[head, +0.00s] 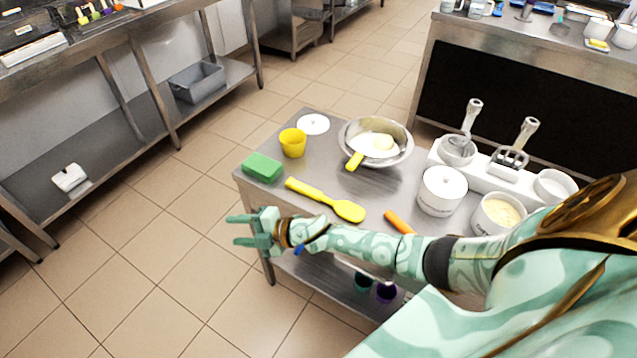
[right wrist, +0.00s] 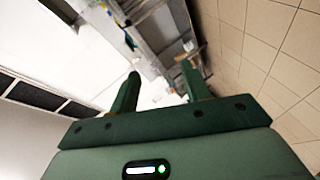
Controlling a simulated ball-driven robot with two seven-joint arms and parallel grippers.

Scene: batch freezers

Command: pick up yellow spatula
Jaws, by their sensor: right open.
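The yellow spatula (head: 325,199) lies flat on the steel table (head: 391,186), between the green block and the orange stick-like item. Its broad end points right, toward the front edge. My right gripper (head: 233,231) is off the table's front left corner, left of the spatula and apart from it. Its fingers are spread and nothing is between them. In the right wrist view the open fingers (right wrist: 158,88) point away at the room, and the spatula is not visible there. My left gripper is not in view.
A green block (head: 262,168), a yellow cup (head: 293,142) and a metal bowl (head: 398,155) with another yellow-handled tool stand behind the spatula. Tiled floor lies open at left.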

